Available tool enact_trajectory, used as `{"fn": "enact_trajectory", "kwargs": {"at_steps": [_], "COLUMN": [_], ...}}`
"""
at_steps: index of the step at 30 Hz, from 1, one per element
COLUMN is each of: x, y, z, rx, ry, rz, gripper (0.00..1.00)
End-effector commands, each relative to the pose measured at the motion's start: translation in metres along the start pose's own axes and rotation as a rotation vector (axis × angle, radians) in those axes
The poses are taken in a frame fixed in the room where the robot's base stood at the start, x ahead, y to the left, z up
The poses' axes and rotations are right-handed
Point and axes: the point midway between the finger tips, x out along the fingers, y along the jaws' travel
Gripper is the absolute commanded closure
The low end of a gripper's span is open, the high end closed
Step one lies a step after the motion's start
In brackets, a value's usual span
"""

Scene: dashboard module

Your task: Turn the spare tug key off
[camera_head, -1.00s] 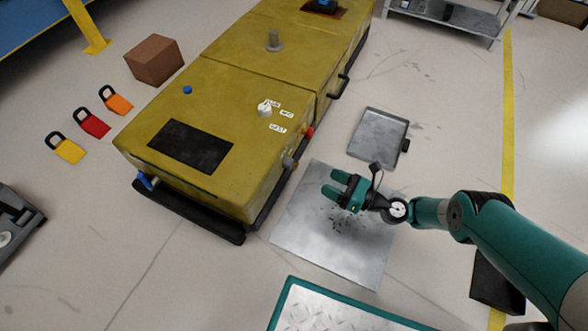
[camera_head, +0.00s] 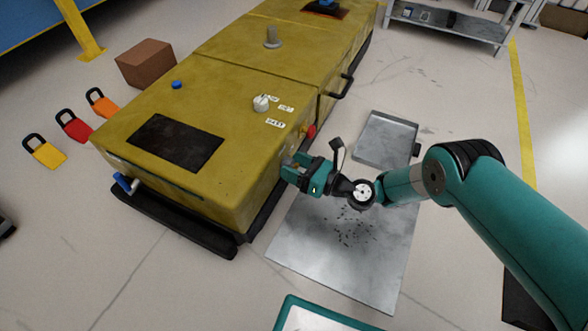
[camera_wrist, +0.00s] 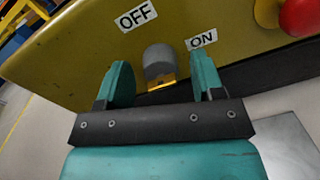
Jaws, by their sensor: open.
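The spare tug key (camera_wrist: 160,62) is a grey cylinder with a brass-coloured part below it, on the side panel of the yellow tug (camera_head: 235,65). An OFF label (camera_wrist: 136,16) is at its upper left and an ON label (camera_wrist: 202,39) at its right. My gripper (camera_wrist: 163,76) is open, with one teal finger on each side of the key; I cannot tell whether either touches it. In the head view, my gripper (camera_head: 287,168) is at the tug's right side face and largely hides the key.
A red button (camera_wrist: 299,16) on a yellow base is right of the key; it also shows in the head view (camera_head: 310,131). A white knob (camera_head: 261,103) is on the tug's top. A grey tray (camera_head: 386,140) and a metal sheet (camera_head: 350,255) lie on the floor beside the tug.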

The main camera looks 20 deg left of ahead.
Motion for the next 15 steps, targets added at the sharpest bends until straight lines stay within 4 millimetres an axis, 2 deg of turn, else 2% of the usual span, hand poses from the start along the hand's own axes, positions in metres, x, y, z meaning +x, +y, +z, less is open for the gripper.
{"fn": "enact_trajectory", "kwargs": {"at_steps": [8,12,14,15], "x": [0.0017,0.0016,0.0015,0.0014], "y": [0.0002,0.0002,0.0002,0.0002], "z": [0.0007,0.0006,0.0005,0.0005], "rx": [0.0,0.001,0.001,0.001], "ry": [-0.001,-0.001,0.0,0.0], "rz": [0.0,0.0,0.0,0.0], "gripper": [0.39,0.71,0.85,0.88]}}
